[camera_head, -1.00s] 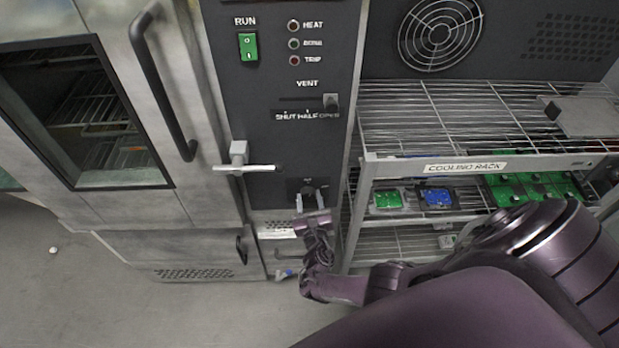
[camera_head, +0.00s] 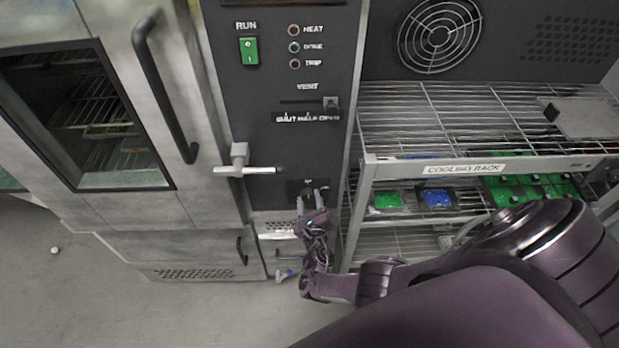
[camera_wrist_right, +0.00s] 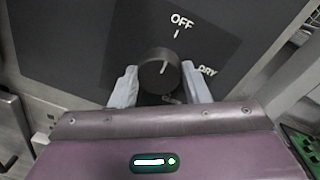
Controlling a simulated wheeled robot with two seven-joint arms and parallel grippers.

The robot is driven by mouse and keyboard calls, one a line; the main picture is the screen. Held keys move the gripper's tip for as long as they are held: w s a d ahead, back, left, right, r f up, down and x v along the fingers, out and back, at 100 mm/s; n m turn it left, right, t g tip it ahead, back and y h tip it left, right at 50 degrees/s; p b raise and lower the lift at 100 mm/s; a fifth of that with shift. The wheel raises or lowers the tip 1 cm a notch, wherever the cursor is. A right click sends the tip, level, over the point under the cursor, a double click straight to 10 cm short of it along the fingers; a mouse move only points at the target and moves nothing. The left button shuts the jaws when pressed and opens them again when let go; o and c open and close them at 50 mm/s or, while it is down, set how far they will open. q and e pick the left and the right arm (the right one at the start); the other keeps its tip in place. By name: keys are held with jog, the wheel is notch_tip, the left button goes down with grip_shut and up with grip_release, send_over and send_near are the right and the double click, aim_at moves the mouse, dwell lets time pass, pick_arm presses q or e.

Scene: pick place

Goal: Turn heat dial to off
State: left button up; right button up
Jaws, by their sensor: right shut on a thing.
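The heat dial is a round black knob (camera_wrist_right: 160,72) low on the dark control panel. In the right wrist view OFF is printed above it and DRY to its right. The light line on the knob points up, slightly right, near the OFF mark. Another label below is partly hidden. My right gripper (camera_head: 313,198) is at the panel's lower end in the head view. Its two pale fingers stand either side of the knob in the right wrist view (camera_wrist_right: 160,85), shut on it. In the head view the gripper mostly covers the dial. My left gripper is not in view.
A T-shaped door handle (camera_head: 245,169) sticks out above and left of the dial. The cooling rack (camera_head: 465,168) with green and blue boards stands close on the right. The oven door (camera_head: 90,115) with its long dark handle is at the left.

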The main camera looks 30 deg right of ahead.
jog(key=o, duration=1)
jog(key=shift+f, duration=0.1)
jog(key=shift+c, duration=0.2)
jog(key=p+v, duration=0.2)
jog(key=v, duration=0.6)
